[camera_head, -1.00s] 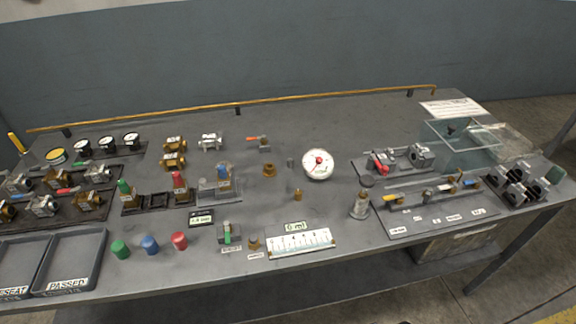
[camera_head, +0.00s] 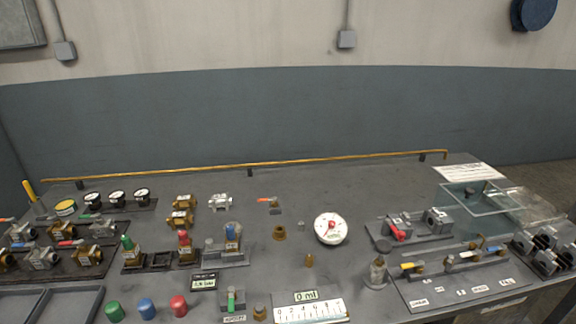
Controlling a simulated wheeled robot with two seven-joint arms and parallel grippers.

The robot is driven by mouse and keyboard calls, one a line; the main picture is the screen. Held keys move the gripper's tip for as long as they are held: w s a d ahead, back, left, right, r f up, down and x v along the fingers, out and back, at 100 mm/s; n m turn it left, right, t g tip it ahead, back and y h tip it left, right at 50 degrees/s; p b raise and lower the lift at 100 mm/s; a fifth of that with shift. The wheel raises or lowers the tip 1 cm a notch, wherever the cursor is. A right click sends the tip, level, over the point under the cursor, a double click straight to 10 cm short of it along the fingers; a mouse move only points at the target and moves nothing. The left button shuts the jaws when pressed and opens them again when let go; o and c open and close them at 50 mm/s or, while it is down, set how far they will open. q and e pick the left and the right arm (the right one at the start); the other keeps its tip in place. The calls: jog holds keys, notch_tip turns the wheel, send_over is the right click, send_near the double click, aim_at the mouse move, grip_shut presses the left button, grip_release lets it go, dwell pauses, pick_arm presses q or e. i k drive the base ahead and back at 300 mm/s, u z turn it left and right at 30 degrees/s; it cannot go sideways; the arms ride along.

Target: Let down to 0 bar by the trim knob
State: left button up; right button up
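A brass knob-like part (camera_head: 259,312) stands at the front beside a green-handled valve (camera_head: 231,301). A squat metal post with a dark round top (camera_head: 378,272) stands right of the gauge. I cannot tell which part is the trim knob. Neither of my grippers shows.
A measuring scale (camera_head: 310,312) with a "0 ml" display lies at the front. Green, blue and red caps (camera_head: 147,308) stand front left. A valve board (camera_head: 455,285) and a clear box (camera_head: 480,197) are on the right. The bench's back middle is mostly clear below a brass rail (camera_head: 330,161).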

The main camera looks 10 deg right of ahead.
aim_at(308, 258)
jog(key=u, duration=1.85)
jog(key=k, duration=0.95)
jog(key=z, duration=0.75)
